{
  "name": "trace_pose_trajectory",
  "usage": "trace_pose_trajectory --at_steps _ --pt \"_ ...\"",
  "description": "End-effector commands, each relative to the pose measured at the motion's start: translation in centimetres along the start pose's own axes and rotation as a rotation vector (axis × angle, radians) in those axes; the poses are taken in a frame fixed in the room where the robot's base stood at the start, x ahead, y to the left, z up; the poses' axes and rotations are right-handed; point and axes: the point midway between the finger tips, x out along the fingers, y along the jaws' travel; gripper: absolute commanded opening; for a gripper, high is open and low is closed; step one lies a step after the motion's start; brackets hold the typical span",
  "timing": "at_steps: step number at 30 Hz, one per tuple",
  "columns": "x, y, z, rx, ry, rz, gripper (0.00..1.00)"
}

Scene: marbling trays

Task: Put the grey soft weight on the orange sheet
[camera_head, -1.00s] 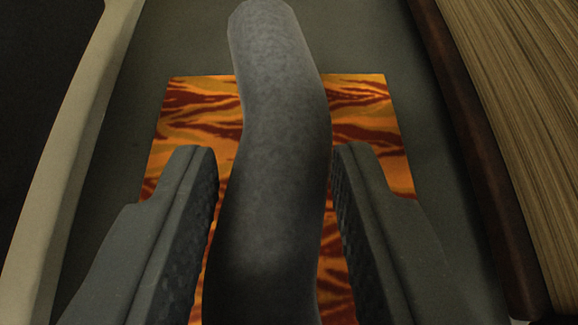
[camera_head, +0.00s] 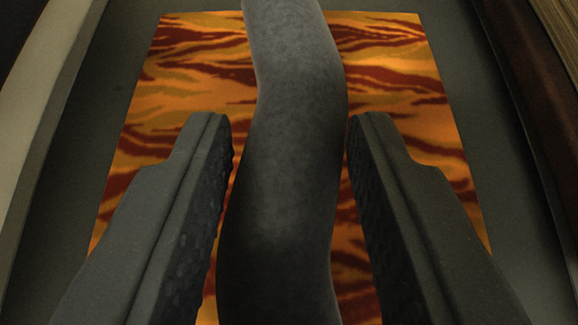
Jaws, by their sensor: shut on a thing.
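The grey soft weight (camera_head: 297,130) is a long, slightly bent, speckled tube. It runs from the top edge of the view to the bottom edge, and both its ends are cut off. My gripper (camera_head: 290,120) is shut on it, with one dark ridged finger on each side. The orange sheet (camera_head: 190,85), with dark red wavy stripes, lies flat beneath the weight and the fingers. They hide its middle and lower part. I cannot tell whether the weight touches the sheet.
The sheet lies on a dark grey surface (camera_head: 95,110) between a pale raised rim (camera_head: 50,110) at left and a dark brown edge (camera_head: 525,75) at right. Wood-grained material (camera_head: 562,30) shows at the top right. Narrow bare strips flank the sheet.

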Motion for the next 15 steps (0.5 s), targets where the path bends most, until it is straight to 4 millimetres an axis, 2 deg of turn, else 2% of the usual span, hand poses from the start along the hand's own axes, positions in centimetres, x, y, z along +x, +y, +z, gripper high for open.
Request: trace_pose_trajectory --at_steps 1,2,4,15 --pt "0.06 0.01 0.07 0.0 0.001 0.0 0.0" --pt "0.06 0.01 0.08 0.0 0.001 0.0 0.35" --pt "0.02 0.02 0.0 0.0 0.001 0.0 0.54" --pt "-0.04 0.06 -0.14 0.0 0.0 0.001 0.54"
